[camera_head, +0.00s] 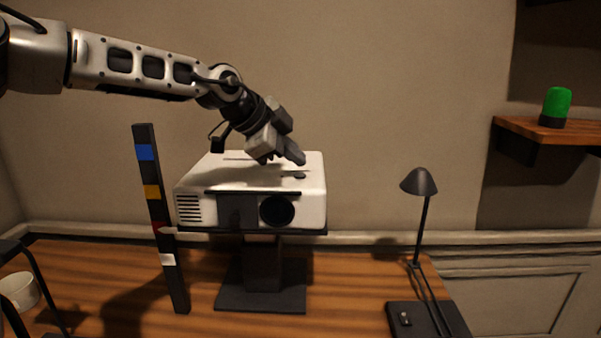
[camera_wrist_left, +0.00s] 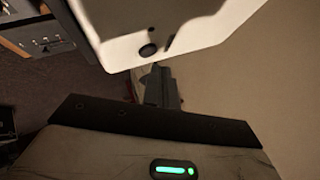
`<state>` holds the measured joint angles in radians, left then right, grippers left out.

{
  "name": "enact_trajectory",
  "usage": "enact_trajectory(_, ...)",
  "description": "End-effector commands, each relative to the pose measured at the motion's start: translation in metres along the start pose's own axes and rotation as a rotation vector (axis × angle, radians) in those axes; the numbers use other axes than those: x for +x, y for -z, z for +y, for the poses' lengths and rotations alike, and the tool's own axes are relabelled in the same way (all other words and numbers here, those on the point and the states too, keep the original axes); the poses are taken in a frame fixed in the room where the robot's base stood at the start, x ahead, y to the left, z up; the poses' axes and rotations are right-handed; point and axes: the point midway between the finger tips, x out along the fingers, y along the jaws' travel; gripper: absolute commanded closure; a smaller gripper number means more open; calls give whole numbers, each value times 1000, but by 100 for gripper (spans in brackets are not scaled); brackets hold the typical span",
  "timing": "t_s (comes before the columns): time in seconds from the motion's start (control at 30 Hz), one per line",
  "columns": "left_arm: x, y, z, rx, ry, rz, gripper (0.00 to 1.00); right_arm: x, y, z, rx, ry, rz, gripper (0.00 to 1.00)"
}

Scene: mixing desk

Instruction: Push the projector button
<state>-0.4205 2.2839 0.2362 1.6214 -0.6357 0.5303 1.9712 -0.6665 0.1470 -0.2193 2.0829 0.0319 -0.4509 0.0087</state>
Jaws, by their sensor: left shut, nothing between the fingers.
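The white projector (camera_head: 310,210) stands on a black stand (camera_head: 262,265) on the wooden desk, its dark round lens facing me. A small dark button (camera_head: 299,175) shows on its top, near the right side. In the left wrist view, the white projector top (camera_wrist_left: 195,25) carries a dark round button (camera_wrist_left: 148,50) near its edge. My left gripper (camera_head: 297,157) is shut and empty, pointing down to the right above the projector top, close to the button. In the left wrist view, my shut fingers (camera_wrist_left: 158,82) appear just below the button. Contact cannot be told. My right gripper is not in view.
A striped black post (camera_head: 150,180) stands close left of the projector. A black desk lamp (camera_head: 420,185) stands at the right. A green-topped object (camera_head: 556,105) sits on a wall shelf (camera_head: 560,133). A white mug (camera_head: 20,290) is at the far left.

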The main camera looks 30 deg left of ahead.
Motion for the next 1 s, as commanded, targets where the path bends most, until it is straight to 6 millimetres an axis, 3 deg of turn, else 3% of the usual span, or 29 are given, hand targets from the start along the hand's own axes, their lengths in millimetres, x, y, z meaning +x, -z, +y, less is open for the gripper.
enact_trajectory(0.5, -37, 27, -27, 1, 1, -1, 100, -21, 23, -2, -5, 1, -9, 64)
enact_trajectory(1.0, -39, 28, -28, 1, 1, 0, 100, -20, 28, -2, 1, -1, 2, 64)
